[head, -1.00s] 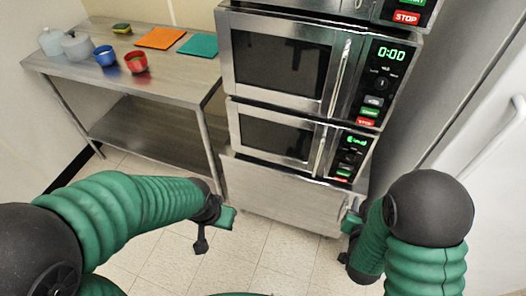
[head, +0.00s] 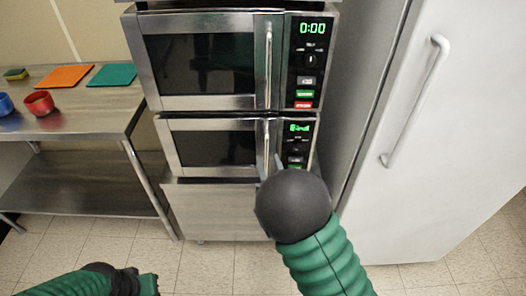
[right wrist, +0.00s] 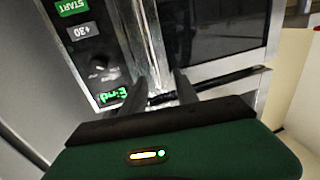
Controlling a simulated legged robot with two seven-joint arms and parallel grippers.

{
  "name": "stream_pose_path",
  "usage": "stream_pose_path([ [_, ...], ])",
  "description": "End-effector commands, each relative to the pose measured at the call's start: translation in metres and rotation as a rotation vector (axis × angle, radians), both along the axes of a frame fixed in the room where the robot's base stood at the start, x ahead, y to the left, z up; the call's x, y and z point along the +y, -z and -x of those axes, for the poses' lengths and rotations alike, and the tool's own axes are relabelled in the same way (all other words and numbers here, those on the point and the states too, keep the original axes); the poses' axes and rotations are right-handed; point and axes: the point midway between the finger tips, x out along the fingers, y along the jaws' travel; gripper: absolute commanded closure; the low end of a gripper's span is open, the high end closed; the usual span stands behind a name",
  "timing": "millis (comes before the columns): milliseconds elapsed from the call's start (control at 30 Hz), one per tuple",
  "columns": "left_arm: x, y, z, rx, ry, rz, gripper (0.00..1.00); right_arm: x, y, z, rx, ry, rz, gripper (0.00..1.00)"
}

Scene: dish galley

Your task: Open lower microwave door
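The lower microwave (head: 215,148) stands under another microwave, with its door shut and a vertical silver handle (head: 266,135) on the door's right side. Its panel shows a green lit display (head: 299,128). My right gripper (head: 270,165) is at the lower part of this handle, partly hidden by my dark round wrist. In the right wrist view, turned upside down, the right gripper (right wrist: 160,86) has its two fingers apart, with the handle (right wrist: 150,40) lined up between them; contact cannot be told. My left gripper (head: 138,284) is low at the left, its fingers not clear.
The upper microwave (head: 205,65) is shut and reads 0:00. A white fridge (head: 450,150) stands close on the right. A steel table (head: 75,122) on the left holds a red bowl (head: 39,103), an orange mat and a teal mat. Tiled floor lies open in front.

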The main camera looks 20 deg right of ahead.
Motion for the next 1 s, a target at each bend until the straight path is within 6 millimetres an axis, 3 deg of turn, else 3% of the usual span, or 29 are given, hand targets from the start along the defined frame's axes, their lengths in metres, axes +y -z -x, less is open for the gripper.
stream_pose_path([
  [100, 0.000, 0.002, 0.000, 0.000, 0.000, 0.000, 1.00, -0.005, 0.000, -0.031, -0.003, 0.002, -0.001, 0.64],
  [300, 0.000, 0.004, 0.000, 0.000, 0.001, 0.000, 1.00, -0.007, 0.000, -0.066, -0.002, 0.001, 0.000, 0.64],
  [667, 0.000, 0.004, 0.000, 0.000, 0.000, 0.000, 1.00, -0.007, 0.000, -0.076, 0.000, 0.001, 0.000, 0.64],
  [933, 0.000, 0.004, 0.000, 0.000, 0.000, 0.000, 1.00, -0.007, 0.000, -0.076, 0.000, 0.001, -0.001, 0.99],
  [1000, 0.000, 0.004, 0.000, 0.000, 0.001, 0.000, 1.00, -0.007, 0.000, -0.076, 0.000, 0.001, 0.000, 1.00],
])
